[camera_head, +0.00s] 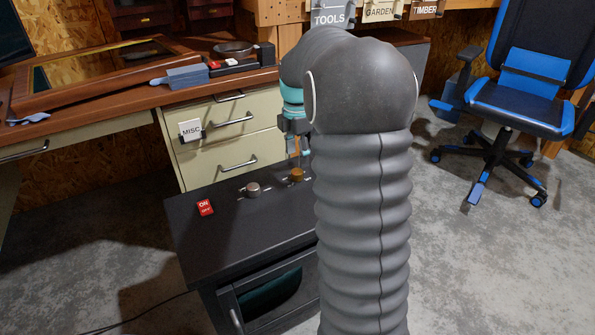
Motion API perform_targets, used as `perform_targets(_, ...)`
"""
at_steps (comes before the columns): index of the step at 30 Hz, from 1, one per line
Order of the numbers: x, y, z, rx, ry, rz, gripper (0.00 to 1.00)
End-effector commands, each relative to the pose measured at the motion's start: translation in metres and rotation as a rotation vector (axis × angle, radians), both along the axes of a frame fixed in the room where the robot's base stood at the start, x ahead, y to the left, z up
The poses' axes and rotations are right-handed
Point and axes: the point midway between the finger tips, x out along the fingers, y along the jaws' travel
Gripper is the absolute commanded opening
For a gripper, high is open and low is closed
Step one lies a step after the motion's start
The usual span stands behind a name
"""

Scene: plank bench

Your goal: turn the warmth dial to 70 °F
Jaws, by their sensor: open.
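A dark box-shaped appliance (222,243) stands in front of the desk. On its top are a pale pinkish knob (252,189) and a brass-coloured knob (297,174), each with small marks around it. I cannot read the marks or tell which knob is the warmth dial. My gripper (298,151) points down just above the brass knob, open, with nothing seen between its fingers. Whether the fingertips touch the knob cannot be told. My arm hides the right part of the appliance's top.
A red ON/OFF switch (205,207) is on the appliance's top at left. Behind stands a desk (130,104) with cream drawers (229,151); a tray (95,78), a blue box (187,77) and a dark bowl (233,48) are on it. A blue-black office chair (523,118) stands right on open floor.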

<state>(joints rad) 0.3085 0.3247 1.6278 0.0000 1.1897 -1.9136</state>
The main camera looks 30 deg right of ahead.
Motion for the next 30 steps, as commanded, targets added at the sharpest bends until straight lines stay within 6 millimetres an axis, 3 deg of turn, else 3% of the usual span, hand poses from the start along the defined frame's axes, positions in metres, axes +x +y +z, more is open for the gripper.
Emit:
perform_targets(3, 0.000, 0.000, -0.023, 0.001, 0.003, 0.000, 0.61)
perform_targets(9, 0.000, 0.000, -0.048, 0.000, 0.001, 0.000, 0.61)
perform_targets(23, 0.000, 0.000, -0.057, 0.000, -0.001, 0.000, 0.61)
perform_targets(30, 0.000, 0.000, -0.057, 0.000, -0.001, 0.000, 0.01)
